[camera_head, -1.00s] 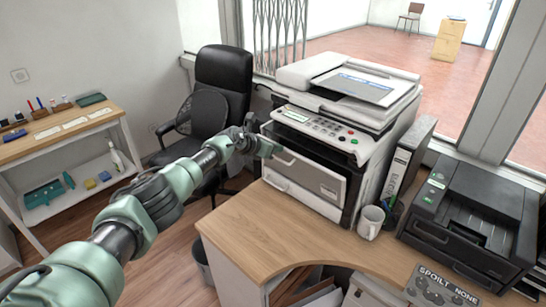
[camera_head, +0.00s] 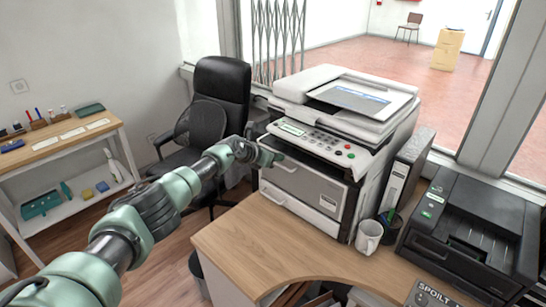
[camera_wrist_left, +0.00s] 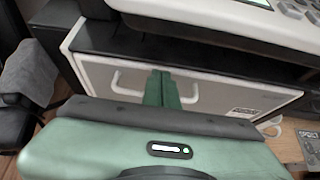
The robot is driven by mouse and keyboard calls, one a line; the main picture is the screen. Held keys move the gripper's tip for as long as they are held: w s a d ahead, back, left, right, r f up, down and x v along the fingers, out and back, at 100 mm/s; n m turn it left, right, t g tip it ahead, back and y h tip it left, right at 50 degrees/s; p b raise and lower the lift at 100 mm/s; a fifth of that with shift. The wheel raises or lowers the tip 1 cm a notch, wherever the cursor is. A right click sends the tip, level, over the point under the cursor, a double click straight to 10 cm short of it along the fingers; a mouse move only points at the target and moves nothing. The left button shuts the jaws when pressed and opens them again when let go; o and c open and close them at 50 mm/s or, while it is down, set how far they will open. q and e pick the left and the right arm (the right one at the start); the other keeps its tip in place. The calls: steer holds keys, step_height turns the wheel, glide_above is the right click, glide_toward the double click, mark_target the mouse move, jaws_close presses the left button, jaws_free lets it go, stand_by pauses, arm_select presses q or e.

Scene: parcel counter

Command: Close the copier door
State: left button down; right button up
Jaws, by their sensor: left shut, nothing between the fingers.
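The copier (camera_head: 345,115) stands on the wooden desk. Its front door (camera_head: 315,190) is a light grey panel with a handle, below the control panel. A dark gap shows along its upper edge, so it looks partly open, leaning outward at the top. My left gripper (camera_head: 279,158) is at the upper left of the door. In the left wrist view, its green fingers (camera_wrist_left: 162,90) are together with nothing between them, in front of the door (camera_wrist_left: 215,92), close to its pale handle. Whether they touch the panel I cannot tell. My right gripper is not in view.
A white mug (camera_head: 369,236) and a pen holder (camera_head: 390,224) stand right of the copier. A black printer (camera_head: 470,225) is further right. A black chair (camera_head: 222,95) is behind my left arm. The desk (camera_head: 250,240) is clear before the copier.

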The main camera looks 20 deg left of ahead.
arm_select(q)
steer(key=p+v, duration=0.2)
steer(key=v, duration=0.5)
steer(key=shift+s+r+p, duration=0.15)
steer(key=shift+s+p, duration=0.15)
steer(key=shift+s, duration=0.05)
